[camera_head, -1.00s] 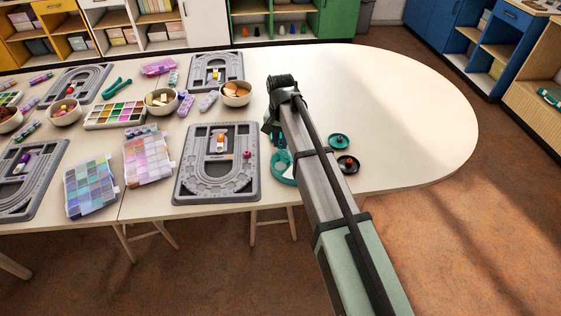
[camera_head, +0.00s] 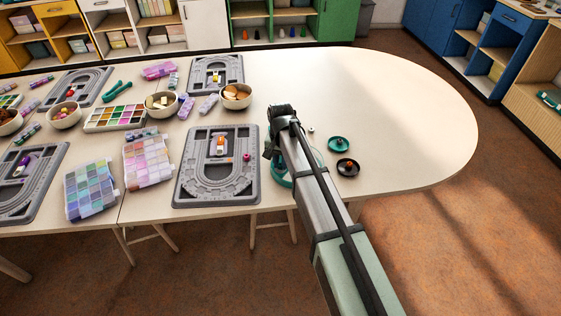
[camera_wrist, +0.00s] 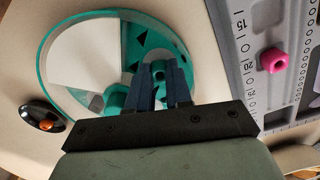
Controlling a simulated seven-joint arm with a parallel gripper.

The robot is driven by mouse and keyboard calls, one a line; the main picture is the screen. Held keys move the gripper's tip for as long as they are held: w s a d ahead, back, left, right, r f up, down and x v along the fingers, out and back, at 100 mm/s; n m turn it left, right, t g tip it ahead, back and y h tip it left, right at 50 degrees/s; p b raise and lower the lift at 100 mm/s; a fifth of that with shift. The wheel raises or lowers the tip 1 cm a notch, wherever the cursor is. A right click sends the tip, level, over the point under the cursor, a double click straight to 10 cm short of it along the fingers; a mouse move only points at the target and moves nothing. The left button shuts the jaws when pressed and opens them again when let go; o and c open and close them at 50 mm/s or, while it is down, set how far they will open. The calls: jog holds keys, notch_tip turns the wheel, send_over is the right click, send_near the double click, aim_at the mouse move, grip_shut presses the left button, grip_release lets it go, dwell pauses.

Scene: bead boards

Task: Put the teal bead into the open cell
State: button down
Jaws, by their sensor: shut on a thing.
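A round case (camera_wrist: 62,50) with a teal rim, a white top and a teal wedge marked with black arrows lies under my gripper (camera_wrist: 165,78) in the wrist view. A teal knob (camera_wrist: 115,98) stands beside the fingers. My gripper is shut on a small teal piece low over the case; whether it is a knob of the case or a bead, I cannot tell. In the head view my arm partly hides the case (camera_head: 274,178). A teal saucer (camera_head: 338,145) to its right seems to hold a small teal bead (camera_head: 340,141). I cannot make out an open cell.
A black saucer (camera_head: 348,168) with an orange bead and a small pale bead (camera_head: 311,130) lie near the teal saucer. A grey bead board (camera_head: 188,180) with a pink bead (camera_head: 247,156) stands left of the case. The table's right end is clear.

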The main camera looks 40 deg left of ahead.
jog(key=shift+f, duration=0.3)
jog(key=c, duration=1.3)
grip_release()
notch_tip(320, 180, up, 13)
jog(key=shift+f, duration=0.2)
